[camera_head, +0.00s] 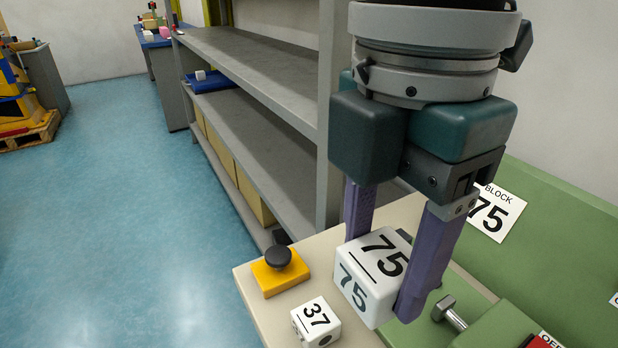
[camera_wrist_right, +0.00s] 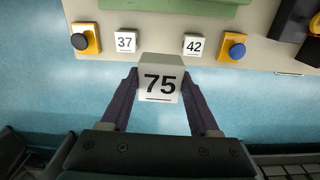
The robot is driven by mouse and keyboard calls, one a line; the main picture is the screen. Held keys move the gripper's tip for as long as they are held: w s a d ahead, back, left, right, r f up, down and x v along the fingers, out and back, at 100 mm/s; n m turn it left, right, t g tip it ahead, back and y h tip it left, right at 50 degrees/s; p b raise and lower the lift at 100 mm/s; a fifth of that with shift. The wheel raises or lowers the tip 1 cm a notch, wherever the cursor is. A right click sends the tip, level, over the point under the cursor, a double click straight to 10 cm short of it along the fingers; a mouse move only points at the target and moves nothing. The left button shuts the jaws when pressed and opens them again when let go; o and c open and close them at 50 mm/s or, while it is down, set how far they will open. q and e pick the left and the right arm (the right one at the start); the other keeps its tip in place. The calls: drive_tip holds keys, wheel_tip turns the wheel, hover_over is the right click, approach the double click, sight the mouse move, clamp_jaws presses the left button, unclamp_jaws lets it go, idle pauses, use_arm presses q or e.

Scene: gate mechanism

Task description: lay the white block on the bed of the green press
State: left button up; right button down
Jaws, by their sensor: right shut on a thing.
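The white block marked 75 (camera_head: 370,278) is between the two purple fingers of my right gripper (camera_head: 384,262), which is shut on it. In the right wrist view the same block (camera_wrist_right: 160,82) sits between the fingertips (camera_wrist_right: 160,88). I cannot tell how far it is above the beige top. The green press (camera_head: 570,260) stands at the right, with a "BLOCK 75" label on it. A green part of it (camera_wrist_right: 170,8) shows at the top of the wrist view. Its bed cannot be made out clearly. My left gripper is not in view.
A smaller white block marked 37 (camera_head: 316,322) and a yellow base with a black knob (camera_head: 280,270) are on the beige top. A block marked 42 (camera_wrist_right: 193,44) and a blue knob (camera_wrist_right: 236,49) show in the wrist view. Grey shelves (camera_head: 250,60) stand behind.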

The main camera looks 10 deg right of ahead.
drive_tip(key=w+d+r+m+p, duration=0.1)
drive_tip(key=d+r+m+p, duration=0.35)
drive_tip(key=r+m, duration=0.65)
drive_tip(key=w+d+r+m+p, duration=0.1)
drive_tip(key=d+r+m+p, duration=0.4)
drive_tip(key=r+m, duration=0.6)
drive_tip(key=s+r+p, duration=0.3)
drive_tip(key=r+p, duration=1.4)
drive_tip(key=p, duration=0.2)
drive_tip(key=s+a+r+p, duration=0.1)
drive_tip(key=s+r+p, duration=0.2)
drive_tip(key=r+p, duration=1.5)
drive_tip(key=shift+a+r+p, duration=0.2)
drive_tip(key=shift+a+p, duration=0.1)
drive_tip(key=shift+p, duration=0.4)
